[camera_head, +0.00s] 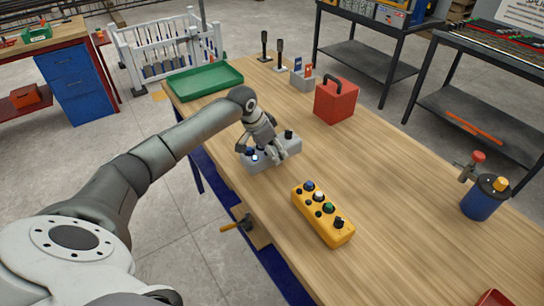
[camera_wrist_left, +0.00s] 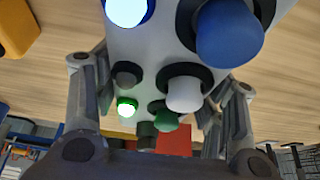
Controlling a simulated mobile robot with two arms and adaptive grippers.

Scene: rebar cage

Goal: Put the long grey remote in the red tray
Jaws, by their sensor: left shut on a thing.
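The long grey remote (camera_head: 290,148) is a pale grey box with several round buttons, near the left edge of the wooden table. My left gripper (camera_head: 264,152) comes down over it from above and is shut on it. In the left wrist view the remote (camera_wrist_left: 145,48) lies between the two fingers, with blue, white, green and dark buttons facing the camera. I cannot tell whether it rests on the table or is slightly raised. Only a corner of the red tray (camera_head: 494,299) shows, at the bottom right of the head view. My right gripper is not in view.
A yellow remote (camera_head: 322,213) lies on the table (camera_head: 390,190) between the grey remote and the red tray. A red box with a handle (camera_head: 336,101), a green tray (camera_head: 205,80) and dark joysticks stand farther back. A blue canister (camera_head: 484,198) stands at the right.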

